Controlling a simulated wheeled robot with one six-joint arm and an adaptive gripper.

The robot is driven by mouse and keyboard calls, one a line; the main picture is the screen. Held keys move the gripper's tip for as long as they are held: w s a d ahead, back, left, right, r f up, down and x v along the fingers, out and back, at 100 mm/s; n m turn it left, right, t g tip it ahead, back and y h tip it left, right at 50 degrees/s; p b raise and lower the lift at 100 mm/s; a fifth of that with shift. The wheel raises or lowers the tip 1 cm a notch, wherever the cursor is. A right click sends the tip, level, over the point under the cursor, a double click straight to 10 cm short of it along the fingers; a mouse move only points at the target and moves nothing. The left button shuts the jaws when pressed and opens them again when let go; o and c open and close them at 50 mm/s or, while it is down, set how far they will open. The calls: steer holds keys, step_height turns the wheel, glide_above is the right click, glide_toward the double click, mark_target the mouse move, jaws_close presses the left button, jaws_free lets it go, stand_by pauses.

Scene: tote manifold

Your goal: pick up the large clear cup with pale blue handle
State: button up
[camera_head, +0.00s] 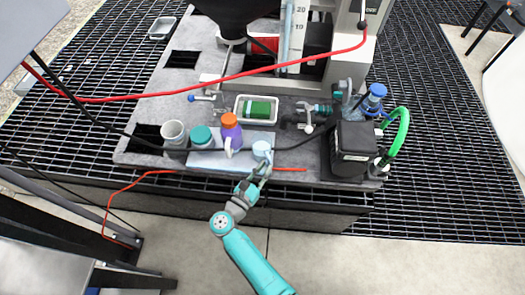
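A small pale blue and whitish cup (262,150) stands at the right end of a pale blue mat or tray (212,162), near the front edge of the grey work surface. It looks like the cup named in the task, but its handle cannot be made out. My gripper (262,167) is at the front side of this cup, reaching in from below in the picture. Its fingers are very close to the cup or touching it. The fingers are too small here to tell whether they are open or closed on it.
Left of the cup stand a purple bottle with orange cap (230,131), a teal-lidded jar (202,136) and a grey-white cup (174,133). A dark hose crosses close behind. A black box (353,148) stands to the right. A white tray (257,108) with a green item lies behind.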

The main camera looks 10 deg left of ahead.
mark_target(269, 163)
steer(key=shift+x, duration=1.8)
jaws_close()
steer(key=shift+r, duration=0.15)
